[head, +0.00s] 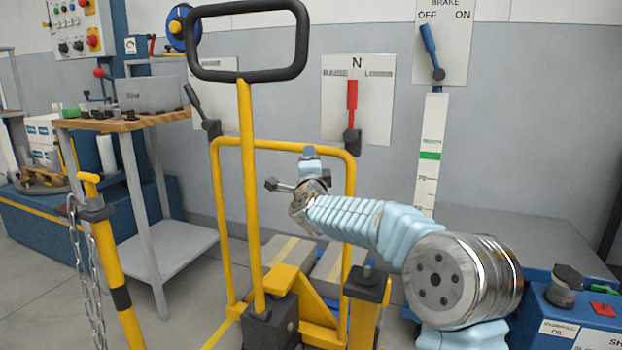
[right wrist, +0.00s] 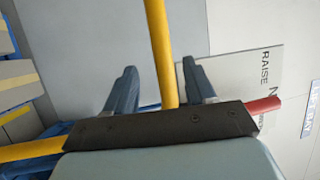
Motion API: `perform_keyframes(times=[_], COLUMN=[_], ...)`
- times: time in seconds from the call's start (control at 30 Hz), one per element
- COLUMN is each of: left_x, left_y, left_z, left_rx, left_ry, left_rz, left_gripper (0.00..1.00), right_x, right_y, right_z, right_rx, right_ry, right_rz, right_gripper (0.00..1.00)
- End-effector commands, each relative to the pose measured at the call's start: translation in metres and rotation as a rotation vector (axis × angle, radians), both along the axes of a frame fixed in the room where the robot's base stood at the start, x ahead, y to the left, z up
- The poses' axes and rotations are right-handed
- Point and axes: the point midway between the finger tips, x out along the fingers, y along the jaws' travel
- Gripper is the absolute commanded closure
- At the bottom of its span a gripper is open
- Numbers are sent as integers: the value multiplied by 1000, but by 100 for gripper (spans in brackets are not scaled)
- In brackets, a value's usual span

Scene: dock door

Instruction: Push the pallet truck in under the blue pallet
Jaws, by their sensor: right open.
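The yellow pallet truck stands in the middle of the head view, with a black loop handle (head: 300,70) on a yellow shaft (head: 247,180) and a yellow upright frame (head: 219,215) behind it. My right gripper (head: 290,172) is just in front of the frame, between the shaft and the right post. In the right wrist view my right gripper (right wrist: 160,82) is open, with a yellow bar (right wrist: 158,45) showing between its fingers; I cannot tell if they touch it. Blue parts (right wrist: 52,132) show at the left there; I cannot clearly make out the blue pallet. My left gripper is out of view.
A wooden-topped bench (head: 120,122) stands left of the truck, and a yellow post with a chain (head: 110,262) is at front left. Levers, including a red one (head: 352,100), are on the back wall. A blue box (head: 570,320) is at the lower right.

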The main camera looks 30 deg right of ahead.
Motion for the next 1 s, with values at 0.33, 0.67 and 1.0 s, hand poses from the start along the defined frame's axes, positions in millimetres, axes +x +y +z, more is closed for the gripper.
perform_keyframes(times=[0.33,0.67,1.0], left_x=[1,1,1], left_y=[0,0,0], left_z=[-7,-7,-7], left_rx=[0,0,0], left_ry=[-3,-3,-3], left_rz=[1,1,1], left_gripper=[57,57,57], right_x=[-47,-50,-50], right_y=[26,27,27], right_z=[-11,-11,-11], right_rx=[0,1,1], right_ry=[1,1,1], right_rz=[0,-1,-1], right_gripper=[45,45,45])
